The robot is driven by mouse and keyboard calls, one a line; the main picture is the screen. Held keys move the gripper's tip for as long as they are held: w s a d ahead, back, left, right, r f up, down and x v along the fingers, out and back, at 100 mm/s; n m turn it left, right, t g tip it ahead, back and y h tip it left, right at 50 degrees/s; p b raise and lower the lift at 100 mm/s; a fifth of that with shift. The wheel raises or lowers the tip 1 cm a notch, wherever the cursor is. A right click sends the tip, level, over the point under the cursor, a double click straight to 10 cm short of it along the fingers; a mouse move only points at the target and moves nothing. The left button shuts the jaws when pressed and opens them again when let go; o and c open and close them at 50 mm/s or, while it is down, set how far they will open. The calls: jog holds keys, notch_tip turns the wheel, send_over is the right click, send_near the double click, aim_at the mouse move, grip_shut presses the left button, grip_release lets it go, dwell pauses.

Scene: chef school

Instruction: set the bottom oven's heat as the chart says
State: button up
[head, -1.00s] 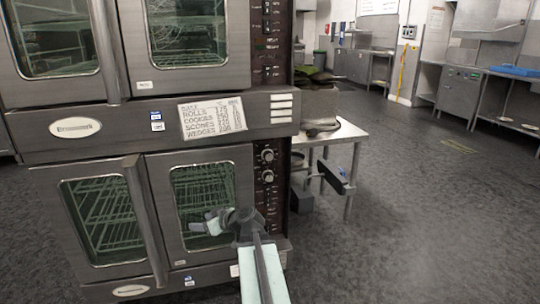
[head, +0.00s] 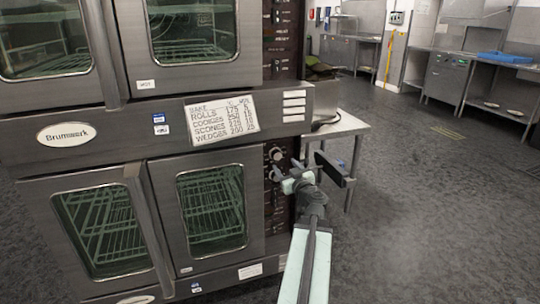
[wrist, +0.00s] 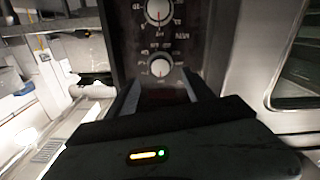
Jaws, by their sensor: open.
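The bottom oven (head: 160,225) is steel with two glass doors, both shut. Its dark control panel (head: 281,215) is at the right of the doors. Two round knobs with pale faces show in the wrist view: an upper one (wrist: 158,10) and a lower one (wrist: 160,68). The upper knob also shows in the head view (head: 276,154).
A steel table (head: 343,127) stands to the right of the oven, close behind my arm. Benches with a blue tray (head: 506,57) are at the back right. The grey floor (head: 440,200) on the right is clear.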

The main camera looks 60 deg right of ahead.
aim_at(278, 156)
jog(key=x, duration=0.8)
jog(key=shift+s, duration=0.1)
jog(key=c, duration=1.2)
